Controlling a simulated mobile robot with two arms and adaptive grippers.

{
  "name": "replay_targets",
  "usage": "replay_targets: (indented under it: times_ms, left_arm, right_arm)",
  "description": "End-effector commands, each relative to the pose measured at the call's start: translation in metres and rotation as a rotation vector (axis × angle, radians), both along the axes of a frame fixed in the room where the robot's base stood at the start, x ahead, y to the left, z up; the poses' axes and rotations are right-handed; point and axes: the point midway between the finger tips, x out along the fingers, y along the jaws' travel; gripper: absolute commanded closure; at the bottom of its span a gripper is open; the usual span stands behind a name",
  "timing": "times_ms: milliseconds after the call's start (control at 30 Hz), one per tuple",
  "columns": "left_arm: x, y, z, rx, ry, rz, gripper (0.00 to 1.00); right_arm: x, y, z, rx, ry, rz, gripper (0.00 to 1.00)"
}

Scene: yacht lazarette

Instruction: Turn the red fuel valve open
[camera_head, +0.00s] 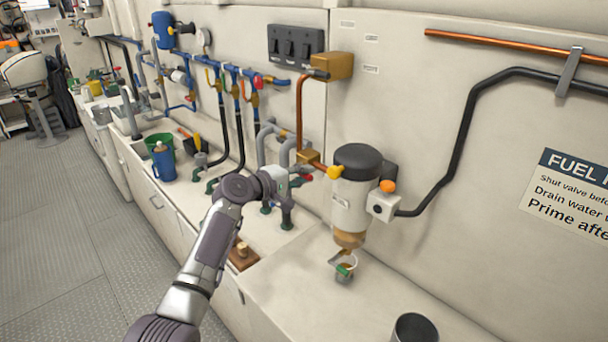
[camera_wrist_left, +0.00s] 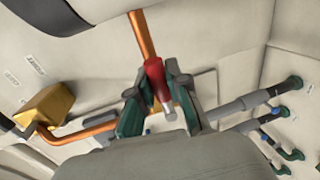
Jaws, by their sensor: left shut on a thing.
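The red fuel valve handle (camera_head: 307,178) is on the copper fuel line, left of the white filter with the black cap (camera_head: 357,162). In the left wrist view the red handle (camera_wrist_left: 154,74) has a pale metal end and lies between my left fingers. My left gripper (camera_head: 291,180) reaches the handle from the left and is shut on it; it also shows in the left wrist view (camera_wrist_left: 160,98). The gripper and wrist hide most of the valve body. My right gripper is not in view.
Grey pipes with green-black fittings (camera_head: 287,212) stand just below my left gripper. The counter (camera_head: 300,285) between is mostly clear.

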Motion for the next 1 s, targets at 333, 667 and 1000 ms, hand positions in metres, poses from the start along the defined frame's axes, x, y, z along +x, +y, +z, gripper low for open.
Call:
replay_targets:
  times_ms: [333,667,1000]
  left_arm:
    - [0.0,0.0,0.0,-0.003,0.002,0.0,0.63]
    - [0.0,0.0,0.0,-0.001,0.0,0.0,0.58]
    - [-0.028,0.03,0.007,0.0,-0.002,0.003,0.58]
  right_arm:
    - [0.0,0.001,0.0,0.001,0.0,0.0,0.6]
    - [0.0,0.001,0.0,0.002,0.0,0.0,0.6]
    - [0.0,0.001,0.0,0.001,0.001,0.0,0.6]
